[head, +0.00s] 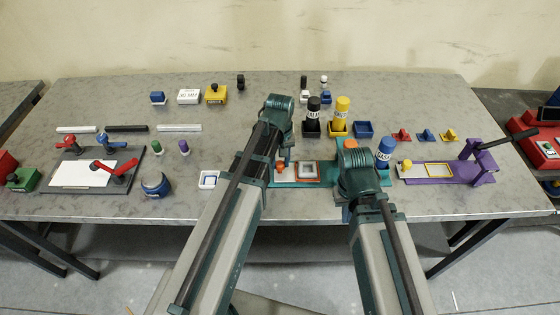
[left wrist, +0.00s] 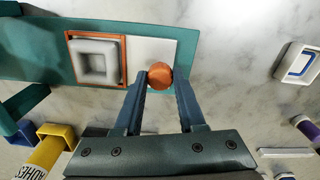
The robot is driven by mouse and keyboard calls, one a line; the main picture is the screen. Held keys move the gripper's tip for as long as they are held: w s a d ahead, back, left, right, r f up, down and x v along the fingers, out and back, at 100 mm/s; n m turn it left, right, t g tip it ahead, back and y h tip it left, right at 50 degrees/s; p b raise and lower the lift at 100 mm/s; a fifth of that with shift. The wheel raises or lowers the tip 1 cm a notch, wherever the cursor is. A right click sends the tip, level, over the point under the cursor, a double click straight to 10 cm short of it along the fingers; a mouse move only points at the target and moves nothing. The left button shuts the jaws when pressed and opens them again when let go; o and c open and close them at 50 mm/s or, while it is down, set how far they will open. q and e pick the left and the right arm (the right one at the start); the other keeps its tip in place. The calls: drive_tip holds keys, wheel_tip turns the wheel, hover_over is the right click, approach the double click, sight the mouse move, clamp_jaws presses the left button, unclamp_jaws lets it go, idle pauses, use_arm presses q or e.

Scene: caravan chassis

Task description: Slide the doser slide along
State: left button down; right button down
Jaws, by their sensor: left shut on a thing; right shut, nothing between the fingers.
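The teal doser (left wrist: 30,52) lies flat on the table, and its base also shows between my arms in the head view (head: 326,172). Its white slide (left wrist: 150,48) carries a round orange knob (left wrist: 160,75). An orange-rimmed square frame (left wrist: 68,62) with a pale square hollow inside sits beside the knob. My left gripper (left wrist: 160,86) is shut on the knob, one finger on each side. In the head view the knob (head: 280,165) shows beside my left wrist.
A purple doser (head: 470,172) with a black lever stands at the right. Black (head: 313,108), yellow (head: 342,108) and blue (head: 384,150) bottles stand close behind or beside my arms. A small white-and-blue tray (head: 208,180) lies left of my left arm.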

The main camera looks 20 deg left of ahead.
use_arm(q)
drive_tip(key=shift+d, duration=0.1)
approach(318, 172)
drive_tip(key=f, duration=0.1)
drive_tip(key=a+f, duration=0.1)
drive_tip(key=f, duration=0.3)
drive_tip(key=shift+w+a, duration=0.15)
drive_tip(key=shift+w, duration=0.1)
drive_tip(key=shift+d, duration=0.5)
drive_tip(key=shift+w, duration=0.1)
drive_tip(key=c, duration=0.8)
unclamp_jaws()
drive_tip(key=shift+c, duration=0.2)
drive_tip(key=o, duration=0.3)
drive_tip(key=shift+d, duration=0.15)
drive_tip(key=shift+o, duration=0.2)
